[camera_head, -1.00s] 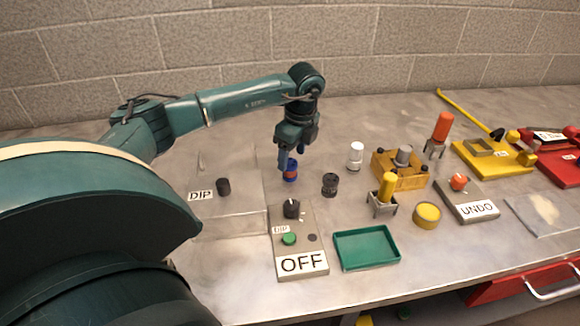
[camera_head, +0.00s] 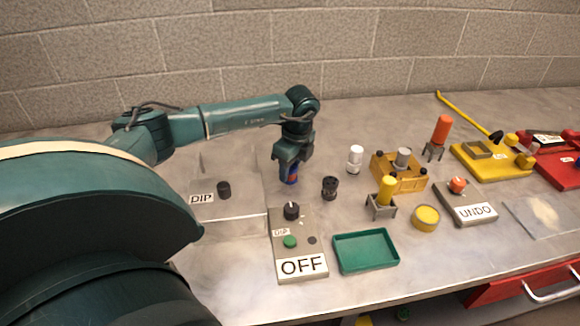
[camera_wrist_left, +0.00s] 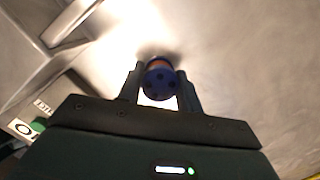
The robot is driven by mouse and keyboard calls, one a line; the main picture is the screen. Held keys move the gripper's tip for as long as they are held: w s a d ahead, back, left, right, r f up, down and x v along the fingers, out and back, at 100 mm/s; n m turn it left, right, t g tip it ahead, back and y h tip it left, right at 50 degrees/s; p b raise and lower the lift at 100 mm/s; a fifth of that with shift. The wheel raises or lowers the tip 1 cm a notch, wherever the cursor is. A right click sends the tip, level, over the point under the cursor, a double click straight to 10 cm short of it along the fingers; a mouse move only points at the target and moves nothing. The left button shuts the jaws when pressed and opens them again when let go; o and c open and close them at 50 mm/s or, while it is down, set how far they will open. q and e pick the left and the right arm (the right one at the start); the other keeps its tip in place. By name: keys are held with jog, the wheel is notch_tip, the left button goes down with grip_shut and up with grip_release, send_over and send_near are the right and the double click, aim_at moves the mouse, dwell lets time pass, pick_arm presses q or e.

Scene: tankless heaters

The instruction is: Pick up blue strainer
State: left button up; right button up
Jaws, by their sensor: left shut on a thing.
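The blue strainer (camera_head: 290,174) is a small blue cylinder with a reddish band, seen below my left gripper (camera_head: 291,168) in the head view. In the left wrist view the strainer (camera_wrist_left: 161,80) shows its round blue end with dark holes, between the two fingers of the left gripper (camera_wrist_left: 160,88). The fingers are shut on it. Whether it touches the counter is hard to tell. My right gripper is not in view.
A black cylinder (camera_head: 329,187) stands close to the right of the strainer. An OFF control panel (camera_head: 300,247) and a green tray (camera_head: 366,250) lie in front. A clear DIP tank (camera_head: 235,222) is at the left. A white cylinder (camera_head: 355,158) stands behind right.

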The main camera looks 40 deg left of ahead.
pick_arm(q)
jog(key=shift+c, duration=1.2)
